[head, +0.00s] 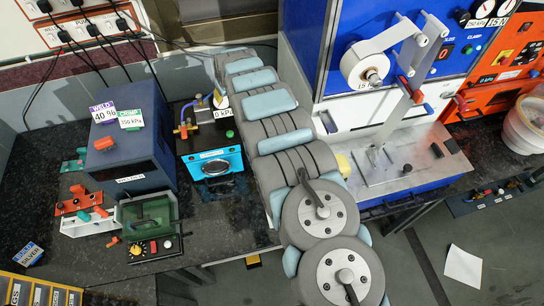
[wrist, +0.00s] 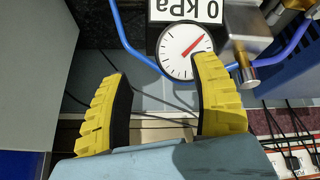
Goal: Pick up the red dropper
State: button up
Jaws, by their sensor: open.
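I cannot pick out a red dropper with certainty in either view. Small red pieces lie on the left bench in the head view, among them a red-orange block (head: 76,200) beside teal pieces. A red-tipped part (head: 404,87) shows on the white lever of the blue machine. My gripper (wrist: 160,70) shows two yellow ribbed fingers apart in the wrist view, with nothing held between them. A round pressure gauge (wrist: 186,50) with a red needle and a 0 kPa label shows beyond the fingers. In the head view my arm hides most of the gripper.
A dark blue box (head: 124,160) and a teal-fronted unit (head: 214,165) stand on the dark bench, with a green device (head: 147,221) in front. The blue machine (head: 335,60) stands right of my arm. A white bucket (head: 526,125) is at far right. Cables hang at upper left.

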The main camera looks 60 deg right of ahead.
jog(key=s+a+m+g+y+b, duration=0.1)
jog(key=s+g+y, duration=0.1)
jog(key=s, duration=0.8)
jog(key=s+a+m+g+y+b, duration=0.1)
jog(key=s+a+g+y, duration=0.1)
jog(key=s, duration=0.9)
jog(key=shift+w+d+f+p, duration=0.1)
jog(key=shift+f+p, duration=0.05)
jog(key=shift+f, duration=3)
jog(key=shift+w+f+p, duration=0.1)
jog(key=shift+f+p, duration=0.05)
jog(key=shift+f, duration=3)
jog(key=shift+f, duration=0.1)
jog(key=shift+f, duration=0.5)
jog(key=shift+s+f, duration=0.1)
jog(key=shift+f, duration=0.5)
jog(key=shift+f+b, duration=0.5)
jog(key=shift+f, duration=0.85)
